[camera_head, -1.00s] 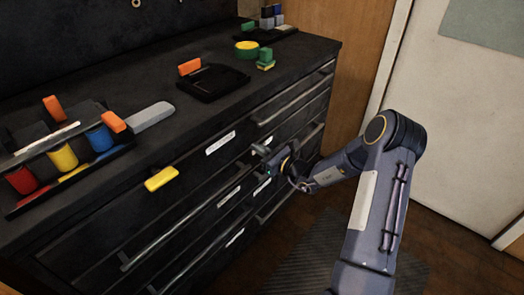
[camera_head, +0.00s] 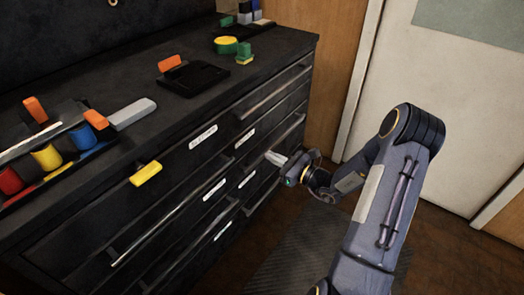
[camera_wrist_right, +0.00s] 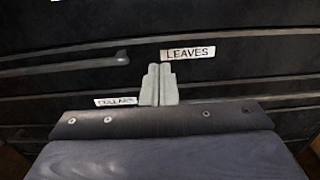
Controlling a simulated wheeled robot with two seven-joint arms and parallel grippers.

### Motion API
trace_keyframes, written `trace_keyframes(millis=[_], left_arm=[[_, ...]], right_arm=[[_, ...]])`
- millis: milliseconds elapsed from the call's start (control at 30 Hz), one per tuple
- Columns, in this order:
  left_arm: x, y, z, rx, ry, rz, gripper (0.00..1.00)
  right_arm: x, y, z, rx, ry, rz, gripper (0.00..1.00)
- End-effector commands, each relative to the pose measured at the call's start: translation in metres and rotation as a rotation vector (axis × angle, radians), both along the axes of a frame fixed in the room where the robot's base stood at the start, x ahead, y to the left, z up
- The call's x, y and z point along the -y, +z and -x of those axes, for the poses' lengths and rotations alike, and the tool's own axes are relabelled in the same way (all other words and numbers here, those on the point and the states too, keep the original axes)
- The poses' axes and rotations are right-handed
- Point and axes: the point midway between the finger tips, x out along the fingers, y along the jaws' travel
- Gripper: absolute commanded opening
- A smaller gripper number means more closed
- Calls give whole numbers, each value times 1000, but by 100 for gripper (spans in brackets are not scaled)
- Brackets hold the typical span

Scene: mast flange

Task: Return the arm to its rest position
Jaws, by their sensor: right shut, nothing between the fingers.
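My right gripper (camera_head: 276,159) is in front of the black drawer cabinet (camera_head: 95,243), near its drawer handles. Its fingers are closed together and empty. In the right wrist view the closed fingers (camera_wrist_right: 158,84) point at the drawer fronts, between a "LEAVES" label (camera_wrist_right: 188,53) and a "COLLARS" label (camera_wrist_right: 116,101). I cannot tell from the views whether the fingertips touch the cabinet. My right arm (camera_head: 385,195) comes in from the lower right and bends at the elbow. My left gripper is not in view.
The cabinet top holds a rack with red, yellow and blue cylinders (camera_head: 47,157), a black tray (camera_head: 192,80), and green and yellow parts (camera_head: 244,52). A yellow piece (camera_head: 146,173) sits at the cabinet's front. Floor is open around the mat (camera_head: 300,250); a pale door (camera_head: 425,120) stands right.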

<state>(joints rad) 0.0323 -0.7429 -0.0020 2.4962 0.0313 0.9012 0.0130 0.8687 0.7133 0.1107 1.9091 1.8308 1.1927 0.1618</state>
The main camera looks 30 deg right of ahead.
Motion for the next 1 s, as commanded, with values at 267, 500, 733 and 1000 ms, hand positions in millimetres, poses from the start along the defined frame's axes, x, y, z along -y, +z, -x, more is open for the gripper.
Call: trace_keyframes(millis=[267, 500, 733, 1000], left_arm=[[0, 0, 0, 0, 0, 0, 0], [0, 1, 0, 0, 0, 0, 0], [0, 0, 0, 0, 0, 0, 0], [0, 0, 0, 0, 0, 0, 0]], right_arm=[[3, 1, 8, 2, 2, 2, 0], [-58, 55, 22, 70, 242, 206, 0], [-167, 121, 115, 246, 749, 766, 0], [-194, 126, 226, 469, 1122, 1467, 0]])
